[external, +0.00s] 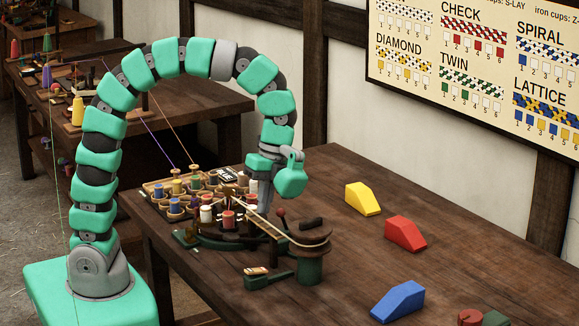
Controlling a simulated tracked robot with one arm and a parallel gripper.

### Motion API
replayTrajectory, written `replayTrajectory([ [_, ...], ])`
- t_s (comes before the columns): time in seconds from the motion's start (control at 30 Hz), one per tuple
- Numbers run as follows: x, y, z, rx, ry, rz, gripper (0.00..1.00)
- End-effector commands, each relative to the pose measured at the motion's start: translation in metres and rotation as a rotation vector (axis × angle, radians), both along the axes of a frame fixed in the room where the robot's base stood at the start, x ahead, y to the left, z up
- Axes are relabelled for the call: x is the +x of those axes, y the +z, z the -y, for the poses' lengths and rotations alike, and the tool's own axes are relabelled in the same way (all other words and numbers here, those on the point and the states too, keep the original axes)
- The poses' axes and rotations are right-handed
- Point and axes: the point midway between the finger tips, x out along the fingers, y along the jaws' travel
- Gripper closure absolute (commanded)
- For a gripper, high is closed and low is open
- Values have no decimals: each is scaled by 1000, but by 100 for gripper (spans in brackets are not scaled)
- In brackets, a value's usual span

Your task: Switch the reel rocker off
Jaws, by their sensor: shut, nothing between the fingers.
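My teal arm arches over the bench, and my gripper (266,203) points down beside the rope machine (265,235). Its fingers are shut with nothing held. It is close to the machine's spools, but I cannot tell whether it touches anything. A small switch-like piece with an orange and pale top (257,271) sits on a dark green base in front of the machine. It may be the reel rocker, but no label is readable and its on or off position is too small to tell. My gripper is above and behind that piece in this view.
A dark round drum (301,237) on a green post stands right of my gripper. Spools fill a tray (157,184) at left. A yellow wedge (362,199), a red wedge (405,233) and a blue wedge (398,301) lie right, with bare bench (345,245) between. Cords stretch behind.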

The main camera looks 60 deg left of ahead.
Motion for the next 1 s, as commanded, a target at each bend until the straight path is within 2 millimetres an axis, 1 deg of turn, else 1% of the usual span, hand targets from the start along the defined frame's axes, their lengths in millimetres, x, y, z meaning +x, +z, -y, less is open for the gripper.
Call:
replayTrajectory([
  [0.23, -1, -2, 0, 1, 0, 0, 100],
  [0.37, -4, -12, 0, 3, -2, -3, 100],
  [0.47, -8, -28, -1, 3, -3, -5, 100],
  [0.9, -26, -106, -1, 4, -1, -5, 100],
  [1.0, -28, -120, 0, 2, 0, -3, 100],
])
